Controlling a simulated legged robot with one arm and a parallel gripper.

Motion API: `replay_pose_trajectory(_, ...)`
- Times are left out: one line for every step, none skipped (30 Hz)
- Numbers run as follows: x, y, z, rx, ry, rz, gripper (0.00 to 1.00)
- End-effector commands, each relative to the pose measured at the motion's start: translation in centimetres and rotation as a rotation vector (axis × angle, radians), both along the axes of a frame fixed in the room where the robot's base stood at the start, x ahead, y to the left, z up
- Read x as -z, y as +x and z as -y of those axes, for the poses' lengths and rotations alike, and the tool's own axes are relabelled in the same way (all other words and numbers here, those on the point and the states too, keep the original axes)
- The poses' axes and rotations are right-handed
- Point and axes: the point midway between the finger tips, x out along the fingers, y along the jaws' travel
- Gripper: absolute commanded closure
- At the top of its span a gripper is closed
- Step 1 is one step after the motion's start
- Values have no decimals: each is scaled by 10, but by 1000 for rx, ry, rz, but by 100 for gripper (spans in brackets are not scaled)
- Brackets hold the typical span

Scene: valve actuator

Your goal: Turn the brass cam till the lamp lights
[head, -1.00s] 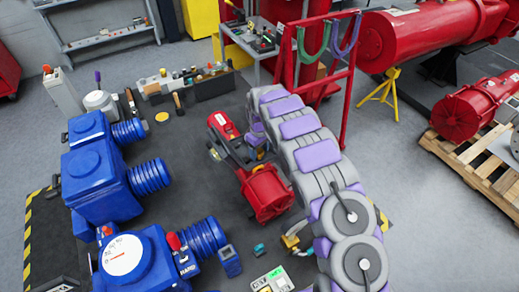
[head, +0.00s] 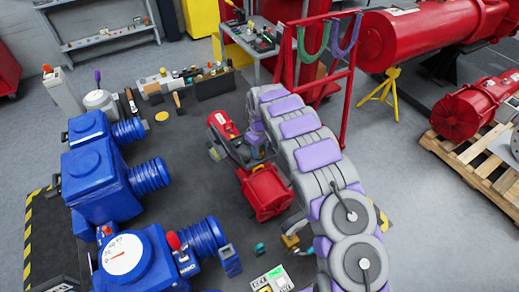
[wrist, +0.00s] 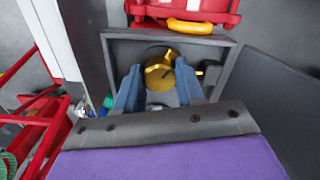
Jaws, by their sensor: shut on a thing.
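The brass cam (wrist: 158,74) shows in the wrist view inside a grey square-framed recess (wrist: 222,62). It is a round golden piece with a raised bar on top. My gripper (wrist: 158,84) has its two blue-grey fingers on either side of the cam, closed on it. The lower part of the cam and the exact contact are partly hidden by the fingers. I cannot make out the lamp in either view.
Blue actuators (head: 100,180) stand at the left in the head view. A red rack (head: 350,85) with hanging straps stands behind my arm. A yellow handle (wrist: 190,27) on a red part lies just beyond the recess. Dark mat (head: 185,130) is open between the blue and red units.

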Motion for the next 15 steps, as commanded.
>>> replay_pose_trajectory(0, 0, 0, 7, 0, 0, 92)
replay_pose_trajectory(0, 0, 0, 13, 0, 0, 92)
replay_pose_trajectory(1, 0, 0, 22, 0, 0, 92)
replay_pose_trajectory(1, 0, 0, 32, 0, 0, 92)
replay_pose_trajectory(1, 0, 0, 44, 0, 0, 92)
replay_pose_trajectory(1, 0, 0, 60, -1, -1, 92)
replay_pose_trajectory(1, 0, -1, 76, -2, 0, 92)
replay_pose_trajectory(2, 0, -1, 92, -2, 0, 92)
replay_pose_trajectory(2, 0, -1, 117, -2, 0, 92)
replay_pose_trajectory(2, -1, -1, 137, -2, 1, 92)
replay_pose_trajectory(2, 0, -1, 160, -2, 1, 92)
replay_pose_trajectory(2, 0, -1, 192, -2, 1, 92)
replay_pose_trajectory(2, 0, -1, 219, -2, 1, 92)
replay_pose_trajectory(2, 0, -1, 245, -2, 1, 92)
replay_pose_trajectory(2, -1, -1, 281, -2, 1, 92)
